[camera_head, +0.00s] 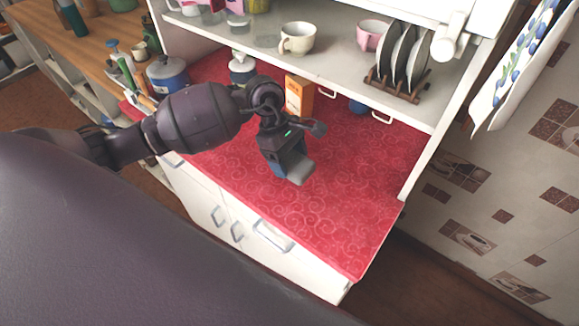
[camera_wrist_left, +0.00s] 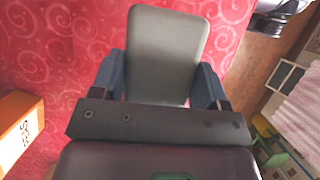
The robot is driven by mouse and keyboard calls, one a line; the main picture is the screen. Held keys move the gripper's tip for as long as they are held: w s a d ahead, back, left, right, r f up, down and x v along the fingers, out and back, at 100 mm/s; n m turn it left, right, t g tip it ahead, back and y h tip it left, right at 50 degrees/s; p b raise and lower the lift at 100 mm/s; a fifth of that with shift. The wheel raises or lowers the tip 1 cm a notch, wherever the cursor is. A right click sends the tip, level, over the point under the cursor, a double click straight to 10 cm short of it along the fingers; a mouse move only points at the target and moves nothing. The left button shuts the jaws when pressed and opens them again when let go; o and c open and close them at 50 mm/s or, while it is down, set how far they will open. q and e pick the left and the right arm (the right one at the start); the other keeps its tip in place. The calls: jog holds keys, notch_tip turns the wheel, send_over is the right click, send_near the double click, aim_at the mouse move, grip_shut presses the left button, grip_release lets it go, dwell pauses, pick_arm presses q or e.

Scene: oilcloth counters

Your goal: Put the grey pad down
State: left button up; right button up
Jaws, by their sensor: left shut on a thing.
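The grey pad (camera_head: 299,170) is a small flat slab with rounded corners. In the left wrist view the grey pad (camera_wrist_left: 166,50) sits between the two fingers and sticks out past their tips. My left gripper (camera_head: 290,165) is shut on it, over the middle of the red patterned counter (camera_head: 330,215). The left gripper (camera_wrist_left: 163,85) also shows close up in the left wrist view. I cannot tell whether the pad touches the counter. My right gripper is in neither view.
An orange box (camera_head: 299,96) stands just behind the left gripper. A blue pot (camera_head: 167,74) is at the counter's far left. A shelf above holds a cream cup (camera_head: 297,38), a pink cup (camera_head: 371,35) and a plate rack (camera_head: 397,85). The counter's front right is clear.

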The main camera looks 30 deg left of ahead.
aim_at(290, 168)
pick_arm(q)
notch_tip(290, 168, down, 3)
jog(key=shift+f+p, duration=0.2)
jog(key=shift+p, duration=0.1)
jog(key=shift+f, duration=0.25)
jog(key=shift+f, duration=0.15)
jog(key=o, duration=0.8)
jog(key=shift+o, duration=0.2)
